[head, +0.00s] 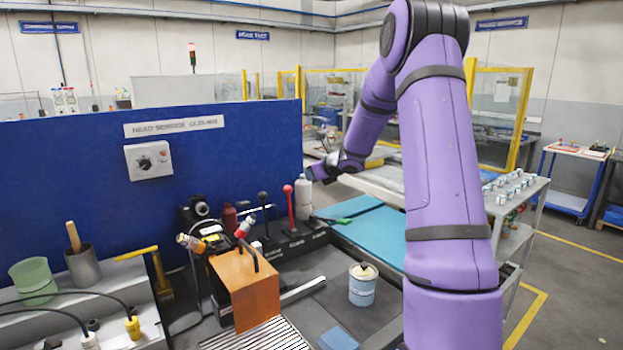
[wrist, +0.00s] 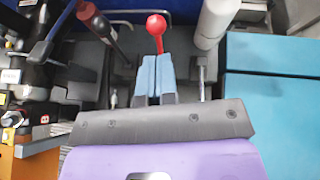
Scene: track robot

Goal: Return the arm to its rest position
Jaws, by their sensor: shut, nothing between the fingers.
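My purple arm (head: 445,160) rises from the lower right of the head view, bends at the top and reaches back down to the left. My gripper (head: 316,174) is at its end, in the air above the bench near the blue panel. In the wrist view the two blue-grey fingers (wrist: 156,68) lie side by side, shut, with nothing between them. The red-knobbed lever (head: 289,205) stands below and left of the gripper in the head view. In the wrist view its red knob (wrist: 156,25) shows just beyond the fingertips; I cannot tell the gap.
A white bottle (head: 304,198) and a black-knobbed lever (head: 264,208) stand beside the red lever. An orange box (head: 247,290) and a light-blue can (head: 362,288) are nearer. Teal mats (head: 375,235) lie right of the levers. A blue panel (head: 80,180) stands behind.

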